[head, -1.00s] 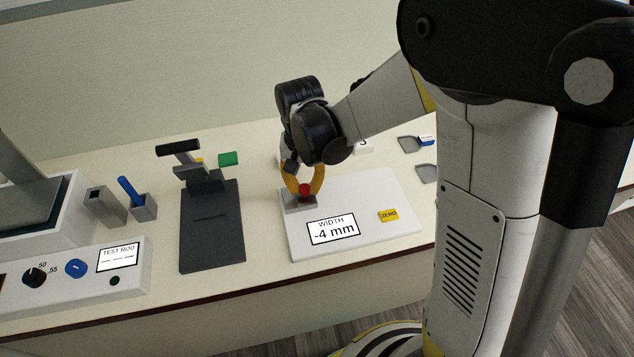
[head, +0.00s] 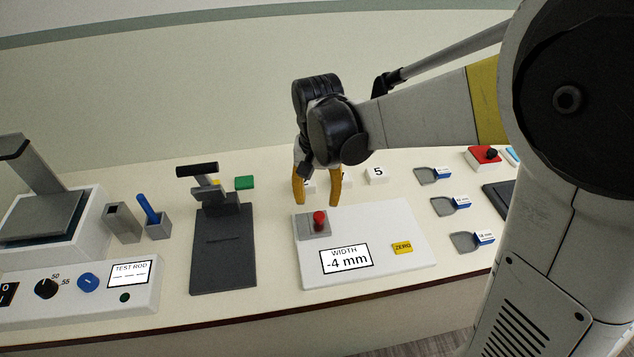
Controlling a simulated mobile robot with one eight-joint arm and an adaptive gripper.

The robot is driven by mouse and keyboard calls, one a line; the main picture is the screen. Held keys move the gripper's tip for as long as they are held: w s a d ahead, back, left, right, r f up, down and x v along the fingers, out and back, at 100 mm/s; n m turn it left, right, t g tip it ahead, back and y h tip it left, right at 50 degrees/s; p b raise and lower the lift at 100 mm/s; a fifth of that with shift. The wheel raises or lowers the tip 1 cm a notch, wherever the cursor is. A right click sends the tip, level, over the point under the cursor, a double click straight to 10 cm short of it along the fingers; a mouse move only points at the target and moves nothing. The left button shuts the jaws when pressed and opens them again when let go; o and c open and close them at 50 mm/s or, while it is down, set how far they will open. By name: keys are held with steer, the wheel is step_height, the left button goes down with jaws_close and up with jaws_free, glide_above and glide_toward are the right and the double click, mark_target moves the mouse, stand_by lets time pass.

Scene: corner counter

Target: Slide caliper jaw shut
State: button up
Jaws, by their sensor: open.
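The caliper is a white plate (head: 400,268) on the counter, with a grey block (head: 306,227) and a red knob (head: 320,221) at its back left. The grey parts stand close together; I cannot tell whether there is a gap between them. Its display (head: 346,260) reads "WIDTH -4 mm". A yellow ZERO button (head: 402,247) sits to the right of the display. My gripper (head: 318,202) points down with its two orange fingers apart and empty. It is above and behind the red knob, not touching it.
A black press with a lever (head: 223,245) stands left of the caliper. A white console (head: 130,290) and blue-handled tool (head: 148,210) are further left. Several grey gauges with blue tags (head: 465,241) lie right. A white block marked 5 (head: 377,175) stands behind.

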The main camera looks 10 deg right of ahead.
mark_target(317, 215)
steer(key=shift+r, duration=2.75)
steer(key=s+d+r+n+t+b, duration=0.1)
steer(key=s+d+r+n+t, duration=0.1)
steer(key=s+d+t, duration=0.5)
steer(key=s+d+n, duration=0.1)
steer(key=s+d, duration=0.1)
steer(key=s, duration=0.4)
steer(key=shift+d+r, duration=0.2)
steer(key=shift+r, duration=0.2)
